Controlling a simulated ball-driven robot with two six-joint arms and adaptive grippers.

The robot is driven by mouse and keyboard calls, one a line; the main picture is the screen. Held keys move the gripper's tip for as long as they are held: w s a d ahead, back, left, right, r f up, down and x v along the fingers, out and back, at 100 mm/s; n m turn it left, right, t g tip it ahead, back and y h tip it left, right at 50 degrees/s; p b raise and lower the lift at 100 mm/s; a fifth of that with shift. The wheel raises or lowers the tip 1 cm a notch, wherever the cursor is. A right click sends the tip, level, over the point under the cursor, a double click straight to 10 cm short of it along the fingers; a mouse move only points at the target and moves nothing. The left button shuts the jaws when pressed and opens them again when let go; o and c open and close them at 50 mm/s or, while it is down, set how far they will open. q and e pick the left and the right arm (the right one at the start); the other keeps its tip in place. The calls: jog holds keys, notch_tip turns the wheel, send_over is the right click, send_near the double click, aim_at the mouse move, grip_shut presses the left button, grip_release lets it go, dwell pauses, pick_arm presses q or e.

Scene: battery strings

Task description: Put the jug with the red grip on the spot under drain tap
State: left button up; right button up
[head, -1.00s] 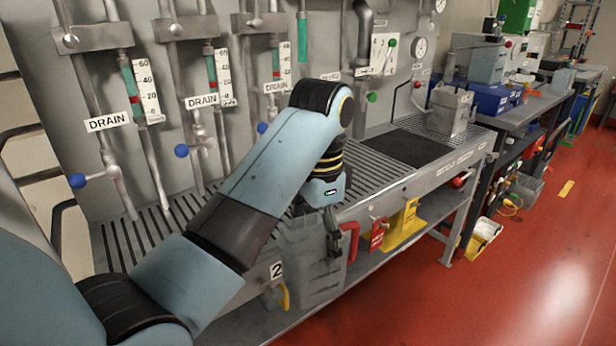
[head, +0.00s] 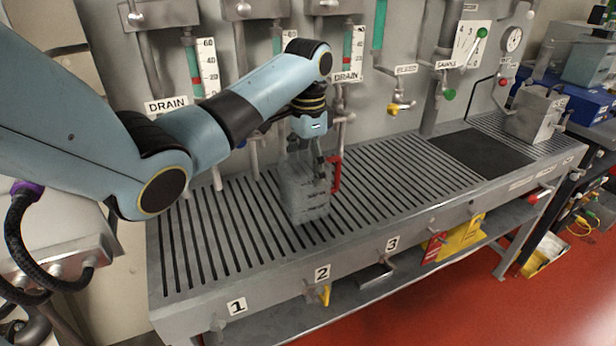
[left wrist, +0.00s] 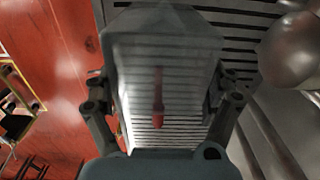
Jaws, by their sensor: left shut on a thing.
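The jug (head: 308,195) is grey and looks translucent, with a red grip (head: 337,173) on its right side. My left gripper (head: 312,160) is shut on its upper part from above. The jug is upright over the slatted grate; I cannot tell whether its base touches. In the left wrist view the jug (left wrist: 165,60) fills the space between the fingers (left wrist: 165,88), its red grip (left wrist: 157,98) showing in the middle. DRAIN labels (head: 167,105) (head: 347,77) mark pipes on the wall behind; my arm partly hides the drain taps. My right gripper is out of view.
The slatted bench top (head: 400,165) is clear around the jug, with a dark mat (head: 480,154) to the right. A yellow BLEED tap (head: 398,107) is on the wall. Numbers mark the bench's front edge.

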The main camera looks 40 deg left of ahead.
pick_arm(q)
notch_tip(320, 180, down, 2)
jog(key=shift+d+f, duration=0.1)
jog(key=shift+f, duration=0.65)
jog(key=o, duration=1.1)
jog(key=shift+f, duration=0.15)
jog(key=shift+o, duration=1.4)
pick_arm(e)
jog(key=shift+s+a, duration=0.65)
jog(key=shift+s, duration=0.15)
